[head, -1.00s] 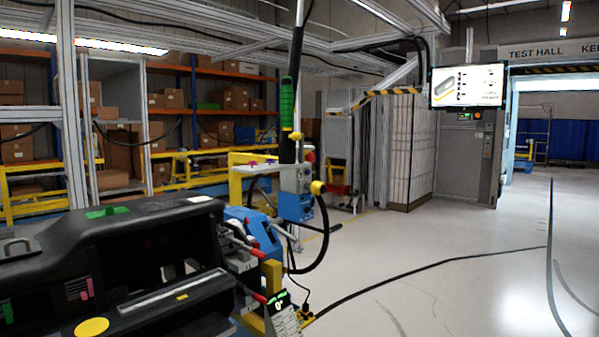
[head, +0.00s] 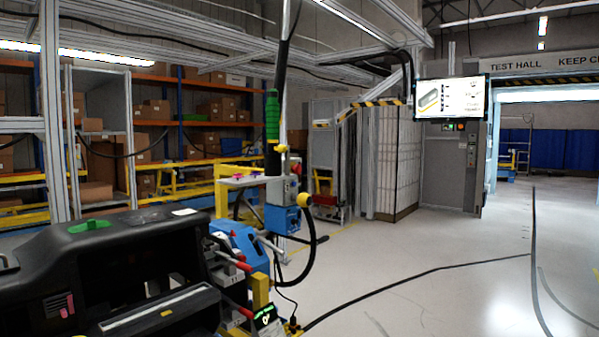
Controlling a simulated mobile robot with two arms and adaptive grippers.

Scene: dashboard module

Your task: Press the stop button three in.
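I cannot make out a button clearly marked stop. A grey and blue control post (head: 283,205) stands right of the dashboard module. A small red part (head: 295,168) shows on its upper right side, and a round yellow knob (head: 304,199) sticks out below it. Which of these is a stop button, I cannot tell. The black dashboard module (head: 120,255) fills the lower left. Neither gripper shows in the head view.
A green-handled tool (head: 272,115) hangs above the post. A black hose (head: 312,262) loops to its right, and a dark cable (head: 420,276) crosses the floor. The grey floor (head: 440,235) at right is mostly open. A screen (head: 449,99) hangs by the test hall opening.

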